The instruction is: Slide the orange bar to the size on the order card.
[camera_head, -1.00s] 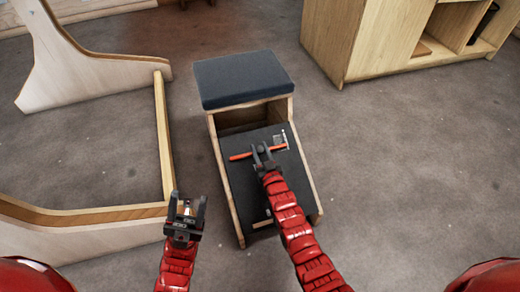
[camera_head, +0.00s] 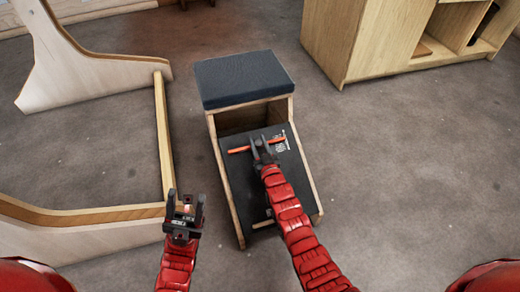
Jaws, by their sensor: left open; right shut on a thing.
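The orange bar (camera_head: 239,150) lies crosswise on the sloped black board (camera_head: 241,191) of a wooden stand, near the board's upper end. My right gripper (camera_head: 261,142) is shut on the orange bar near its middle and hides that part. A small pale printed patch (camera_head: 281,143) shows on the board beside the bar's right end; its text is too small to read, and I cannot tell if it is the order card. My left gripper (camera_head: 186,208) is open and empty, left of the stand and apart from it.
The stand has a dark padded top (camera_head: 241,77) behind the board. A pale wooden frame (camera_head: 163,135) stands to the left, close to my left gripper. A wooden cabinet (camera_head: 365,40) is at the back right. The floor at right is clear.

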